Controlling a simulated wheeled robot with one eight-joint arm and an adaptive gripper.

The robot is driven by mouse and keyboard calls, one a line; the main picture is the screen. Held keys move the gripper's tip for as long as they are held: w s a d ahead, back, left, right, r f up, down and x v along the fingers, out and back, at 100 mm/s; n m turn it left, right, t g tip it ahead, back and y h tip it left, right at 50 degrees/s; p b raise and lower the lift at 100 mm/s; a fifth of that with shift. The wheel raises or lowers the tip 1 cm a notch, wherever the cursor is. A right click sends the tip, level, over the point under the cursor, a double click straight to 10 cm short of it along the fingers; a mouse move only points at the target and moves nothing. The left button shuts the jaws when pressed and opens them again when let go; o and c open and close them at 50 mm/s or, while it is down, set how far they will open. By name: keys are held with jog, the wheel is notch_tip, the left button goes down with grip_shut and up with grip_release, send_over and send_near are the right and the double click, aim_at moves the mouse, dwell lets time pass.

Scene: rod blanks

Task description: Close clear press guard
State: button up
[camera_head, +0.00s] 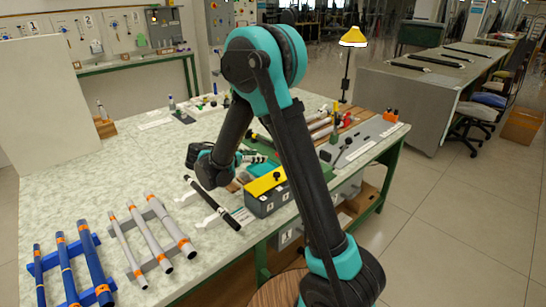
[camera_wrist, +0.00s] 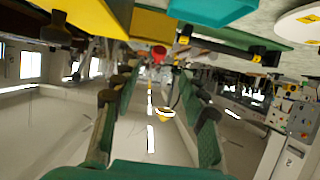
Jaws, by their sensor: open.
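I cannot make out a clear press guard in either view. It may be hidden behind my arm or too transparent to show. In the head view my arm arches over the bench and its wrist end hangs low over the middle of the table, left of the bins. In the wrist view my gripper (camera_wrist: 157,88) shows two dark fingers with green pads, spread wide apart. Nothing is between them. A red knob (camera_wrist: 158,53) shows beyond the fingertips; I cannot tell what it belongs to.
A grey box with a yellow bin (camera_head: 265,183) stands at the bench's front edge. Grey rods (camera_head: 170,225) and blue rods (camera_head: 65,268) lie on racks. A yellow lamp (camera_head: 353,38) stands behind. The bench's left middle is clear.

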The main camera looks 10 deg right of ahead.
jog(key=x, duration=0.9)
jog(key=shift+w+d+f, duration=0.1)
jog(key=shift+d, duration=0.2)
grip_shut()
